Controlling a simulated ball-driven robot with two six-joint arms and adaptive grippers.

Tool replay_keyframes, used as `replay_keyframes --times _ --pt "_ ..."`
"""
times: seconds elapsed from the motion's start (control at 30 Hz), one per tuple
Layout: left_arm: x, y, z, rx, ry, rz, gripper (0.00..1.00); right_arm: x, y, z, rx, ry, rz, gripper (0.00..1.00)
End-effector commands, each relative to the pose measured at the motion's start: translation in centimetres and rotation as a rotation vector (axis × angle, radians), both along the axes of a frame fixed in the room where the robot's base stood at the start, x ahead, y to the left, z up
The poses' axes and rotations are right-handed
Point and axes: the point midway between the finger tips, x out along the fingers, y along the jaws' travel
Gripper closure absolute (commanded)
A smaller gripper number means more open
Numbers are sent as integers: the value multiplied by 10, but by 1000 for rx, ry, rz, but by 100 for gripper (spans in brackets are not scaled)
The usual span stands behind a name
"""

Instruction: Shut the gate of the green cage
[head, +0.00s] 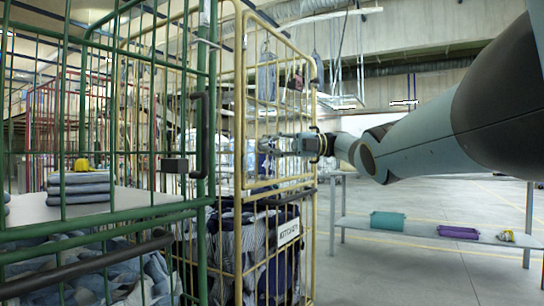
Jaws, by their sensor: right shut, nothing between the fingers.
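The green cage (210,150) fills the left of the head view, close to me. Its bars cross in front of a shelf and cloth inside. A black upright handle (205,135) and a dark latch block (175,166) sit near its right-hand post. I cannot tell from this view how far its gate stands open. My right gripper (270,145) is shut and empty, right of the green cage's post and apart from the handle. It shows against the yellow cage's bars. My left gripper is out of view.
A yellow cage (314,220) with a labelled dark striped bag (289,233) stands just behind. Folded blue cloths (78,188) lie on the green cage's shelf. Floor at lower right is clear.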

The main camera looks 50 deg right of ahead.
Motion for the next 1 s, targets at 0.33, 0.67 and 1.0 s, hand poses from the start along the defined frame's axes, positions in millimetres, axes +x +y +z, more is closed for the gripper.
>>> replay_keyframes --times 0.33,0.67,1.0 --pt "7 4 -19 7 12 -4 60 -3 -12 -3 7 6 5 100" --pt "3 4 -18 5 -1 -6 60 57 -69 77 383 233 -392 100" --pt "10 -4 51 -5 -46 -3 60 54 -108 217 1102 210 -711 100"
